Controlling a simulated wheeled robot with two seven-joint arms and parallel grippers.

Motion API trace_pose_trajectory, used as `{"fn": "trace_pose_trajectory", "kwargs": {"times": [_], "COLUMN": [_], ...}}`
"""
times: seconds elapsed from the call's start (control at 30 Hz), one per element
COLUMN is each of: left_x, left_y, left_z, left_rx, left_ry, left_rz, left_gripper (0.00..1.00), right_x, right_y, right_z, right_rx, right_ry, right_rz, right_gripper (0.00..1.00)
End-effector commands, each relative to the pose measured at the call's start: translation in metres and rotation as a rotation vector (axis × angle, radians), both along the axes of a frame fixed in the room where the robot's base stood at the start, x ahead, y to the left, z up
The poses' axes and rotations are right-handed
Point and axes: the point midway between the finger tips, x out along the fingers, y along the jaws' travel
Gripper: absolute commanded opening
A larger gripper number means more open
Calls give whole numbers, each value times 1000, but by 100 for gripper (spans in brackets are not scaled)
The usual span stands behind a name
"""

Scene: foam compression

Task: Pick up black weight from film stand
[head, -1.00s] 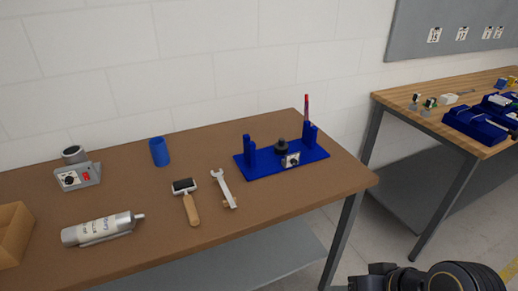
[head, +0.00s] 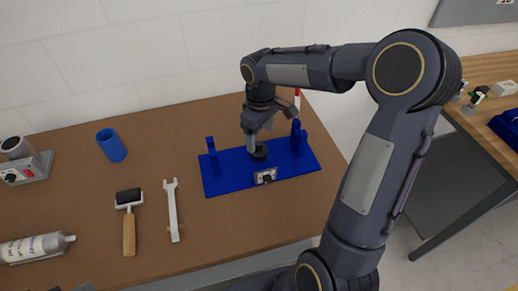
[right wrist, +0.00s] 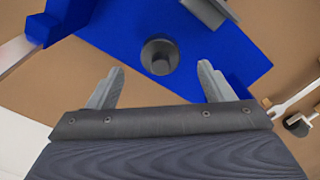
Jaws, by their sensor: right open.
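The black weight (head: 259,153) stands on the blue film stand (head: 229,172), near its middle. In the right wrist view the weight (right wrist: 159,56) is a dark round piece with a narrower knob on top, resting on the blue base (right wrist: 112,40). My right gripper (head: 254,142) hangs over the stand, close to the weight. In the right wrist view its two fingers (right wrist: 161,84) are spread apart and empty, with the weight beyond the gap between them. My left gripper is not in view.
A small dial device (head: 265,176) sits at the stand's front edge, and blue posts (head: 213,158) rise at its ends.

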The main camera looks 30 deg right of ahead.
Motion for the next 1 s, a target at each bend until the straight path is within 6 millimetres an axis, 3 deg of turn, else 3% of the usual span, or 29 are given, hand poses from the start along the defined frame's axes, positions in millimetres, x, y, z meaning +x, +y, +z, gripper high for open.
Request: {"fn": "trace_pose_trajectory", "kwargs": {"times": [0.4, 0.7, 1.0], "left_x": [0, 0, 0], "left_y": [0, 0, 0], "left_z": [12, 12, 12], "left_rx": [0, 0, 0], "left_ry": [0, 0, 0], "left_rz": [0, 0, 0], "left_gripper": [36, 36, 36], "right_x": [6, 7, 7], "right_y": [1, 1, 1], "right_z": [-55, -62, -62], "right_rx": [2, 1, 1], "right_ry": [3, 0, 0], "right_rz": [-2, -2, -2], "right_gripper": [75, 75, 38]}}
